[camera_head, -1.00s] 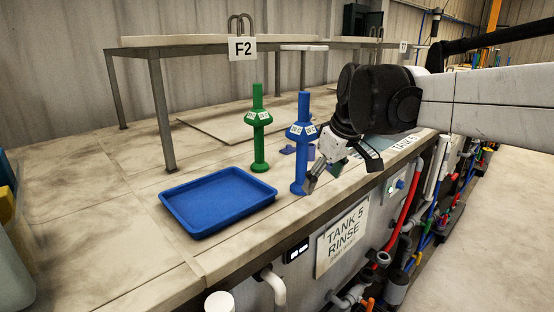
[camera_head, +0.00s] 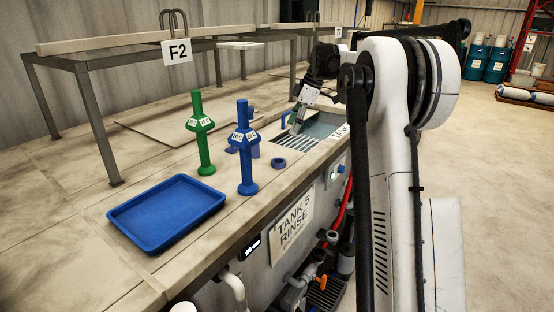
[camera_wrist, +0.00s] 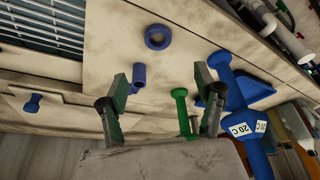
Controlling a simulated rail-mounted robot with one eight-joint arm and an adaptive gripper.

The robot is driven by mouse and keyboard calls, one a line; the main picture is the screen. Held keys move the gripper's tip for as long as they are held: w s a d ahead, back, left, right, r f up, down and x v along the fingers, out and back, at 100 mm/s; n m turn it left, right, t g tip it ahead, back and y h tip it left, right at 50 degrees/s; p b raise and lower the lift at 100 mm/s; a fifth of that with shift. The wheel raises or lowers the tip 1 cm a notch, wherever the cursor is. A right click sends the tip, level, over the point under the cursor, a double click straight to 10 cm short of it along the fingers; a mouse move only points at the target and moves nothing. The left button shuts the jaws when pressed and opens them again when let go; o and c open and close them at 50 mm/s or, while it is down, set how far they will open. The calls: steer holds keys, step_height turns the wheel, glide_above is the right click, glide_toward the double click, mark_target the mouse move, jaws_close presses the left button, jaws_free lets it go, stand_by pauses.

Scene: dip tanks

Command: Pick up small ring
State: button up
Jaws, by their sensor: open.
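A small blue ring (camera_head: 278,163) lies flat on the bench top, beside the grated tank opening. In the wrist view the ring (camera_wrist: 158,37) lies beyond my fingertips, near the top middle, with its hole showing. My gripper (camera_head: 294,122) is above the tank opening, behind and to the right of the ring in the head view. In the wrist view my gripper (camera_wrist: 162,88) has its two fingers spread apart with nothing held between them. It does not touch the ring.
A blue post (camera_head: 246,165) and a green post (camera_head: 203,150) stand left of the ring. Small blue parts stand behind; one is a short tube (camera_wrist: 139,76). A blue tray (camera_head: 168,238) sits at front left.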

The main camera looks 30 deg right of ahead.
steer(key=d, duration=0.1)
glide_above(285, 160)
step_height(285, 160, down, 8)
steer(key=shift+d+f+p, duration=0.1)
steer(key=shift+p, duration=0.3)
steer(key=shift+s+p+x, duration=0.15)
steer(key=shift+p+x, duration=0.1)
steer(key=shift+x, duration=1.1)
steer(key=shift+s+p+x, duration=0.15)
steer(key=shift+p+x, duration=0.1)
steer(key=shift+x, duration=1.1)
steer(key=shift+d+f, duration=0.1)
steer(key=shift+c, duration=0.5)
steer(key=c, duration=1.2)
